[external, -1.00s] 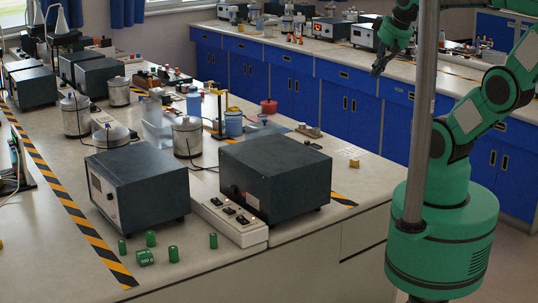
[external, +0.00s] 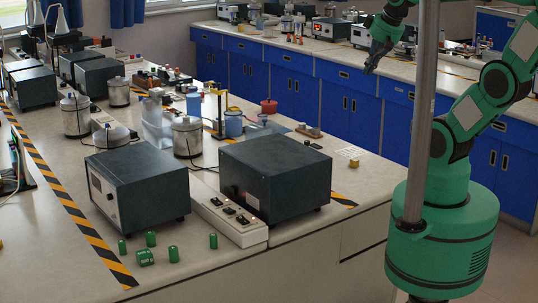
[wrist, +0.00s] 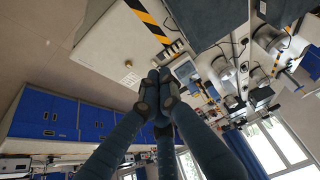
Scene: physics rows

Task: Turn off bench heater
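I cannot tell for sure which thing is the bench heater. Two dark box-shaped units stand on the near bench: the left unit (external: 138,183) has a pale front panel with a display and knob, and the right unit (external: 275,178) has a small orange-red light low on its front. A white switch strip (external: 229,220) with several dark rocker switches lies between and in front of them. My gripper (external: 370,70) is raised in the air, to the right of and well above these units, touching nothing. In the wrist view my gripper's fingers (wrist: 157,82) meet at the tips, with nothing visible between them.
Several green cylinders (external: 173,253) stand near the bench's front edge. Yellow-black tape (external: 85,229) marks the bench. Pots, a blue beaker (external: 233,124) and a red container (external: 268,106) stand behind the units. Blue cabinets (external: 290,88) line the far bench.

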